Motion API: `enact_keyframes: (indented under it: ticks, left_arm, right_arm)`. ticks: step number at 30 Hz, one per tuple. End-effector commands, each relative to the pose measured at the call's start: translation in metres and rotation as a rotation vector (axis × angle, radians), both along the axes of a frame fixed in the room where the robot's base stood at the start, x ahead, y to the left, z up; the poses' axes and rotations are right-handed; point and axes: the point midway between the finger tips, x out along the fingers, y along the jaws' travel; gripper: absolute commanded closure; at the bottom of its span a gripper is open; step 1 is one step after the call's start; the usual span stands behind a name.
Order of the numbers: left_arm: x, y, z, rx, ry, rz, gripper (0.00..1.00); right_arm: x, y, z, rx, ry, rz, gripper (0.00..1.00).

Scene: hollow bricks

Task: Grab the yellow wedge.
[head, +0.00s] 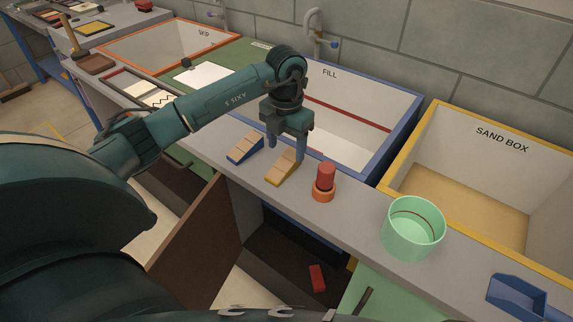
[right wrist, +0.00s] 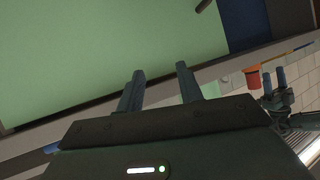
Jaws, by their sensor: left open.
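The yellow wedge (head: 281,173) sits on the grey counter in the head view, its tall end toward the basin and its slope toward the counter's front. My left gripper (head: 286,147) points down with its fingers apart, over the wedge's tall end. One finger overlaps the wedge's upper end in the picture; the other is left of it, toward the blue wedge. I cannot tell whether they touch the wedge. The right wrist view shows my right gripper (right wrist: 160,69) with its two fingers apart and nothing between them.
A blue wedge (head: 246,148) lies close on the left. A red cylinder (head: 326,176) stands in an orange ring (head: 323,192) on the right, with a green bucket (head: 412,238) beyond. The FILL basin (head: 400,128) is behind. A green panel (right wrist: 120,50) lies before my right gripper.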

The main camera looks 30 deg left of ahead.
Motion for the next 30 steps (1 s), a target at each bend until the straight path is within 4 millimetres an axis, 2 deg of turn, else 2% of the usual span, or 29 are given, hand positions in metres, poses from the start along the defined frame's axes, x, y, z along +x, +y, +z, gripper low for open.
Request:
enact_keyframes:
  ticks: [5,12,16,22,30]
  left_arm:
    - [0.0,0.001,-0.014,-0.002,0.003,0.0,0.38]
    - [0.002,0.003,-0.049,-0.002,0.002,-0.001,0.38]
    - [0.002,0.003,-0.056,-0.001,-0.001,-0.001,0.38]
    - [0.002,0.003,-0.056,-0.001,-0.001,-0.001,0.38]
    - [0.002,0.003,-0.055,-0.001,-0.001,-0.001,0.6]
  right_arm:
    - [0.0,0.0,0.001,-0.003,0.002,0.0,0.64]
    - [0.0,-0.001,0.002,-0.011,0.004,0.002,0.64]
    - [-0.001,-0.002,0.001,-0.014,0.005,0.002,0.64]
    - [0.0,-0.002,0.0,-0.015,0.004,0.002,0.64]
    - [0.0,-0.002,0.001,-0.015,0.003,0.001,0.64]
